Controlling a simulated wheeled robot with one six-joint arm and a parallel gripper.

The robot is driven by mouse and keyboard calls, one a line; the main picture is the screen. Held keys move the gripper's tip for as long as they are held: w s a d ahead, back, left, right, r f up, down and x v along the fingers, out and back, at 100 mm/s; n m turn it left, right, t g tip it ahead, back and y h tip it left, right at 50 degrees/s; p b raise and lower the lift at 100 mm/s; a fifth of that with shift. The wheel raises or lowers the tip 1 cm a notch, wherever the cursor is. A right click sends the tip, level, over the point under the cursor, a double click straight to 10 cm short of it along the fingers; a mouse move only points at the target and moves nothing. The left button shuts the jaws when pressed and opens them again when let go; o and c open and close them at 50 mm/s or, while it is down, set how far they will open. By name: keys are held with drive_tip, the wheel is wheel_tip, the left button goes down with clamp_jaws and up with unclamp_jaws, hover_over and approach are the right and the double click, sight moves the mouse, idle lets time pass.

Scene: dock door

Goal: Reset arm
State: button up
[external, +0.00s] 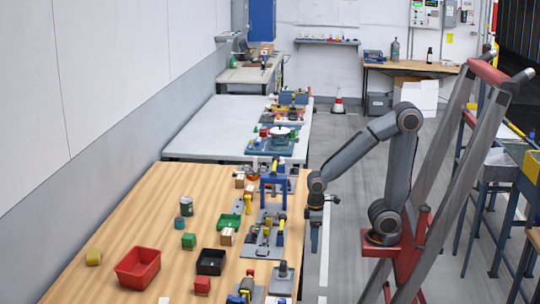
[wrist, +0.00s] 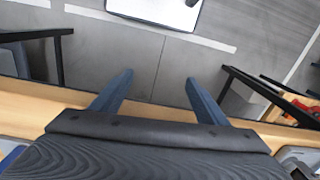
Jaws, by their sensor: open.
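My arm (external: 400,165) rises from its red mount, bends at a high elbow and reaches left and down. My gripper (external: 315,240) hangs pointing down just off the right edge of the wooden table (external: 135,215) in the external view. In the wrist view my gripper (wrist: 160,78) has its two blue-grey fingers apart, with nothing between them but grey floor (wrist: 150,55). The fingers extend past the wooden table edge (wrist: 25,105).
The table holds a red bin (external: 138,267), a black bin (external: 211,262), a green tray (external: 229,221), a dark can (external: 186,206) and a blue press-like fixture (external: 273,182) near my gripper. A grey table (external: 205,125) stands behind.

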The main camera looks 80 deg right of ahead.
drive_tip(key=s+d+r+m+p, duration=0.1)
drive_tip(key=d+r+p, duration=0.3)
drive_tip(key=p, duration=0.8)
drive_tip(key=shift+d+r+p, duration=0.35)
drive_tip(key=shift+r, duration=0.4)
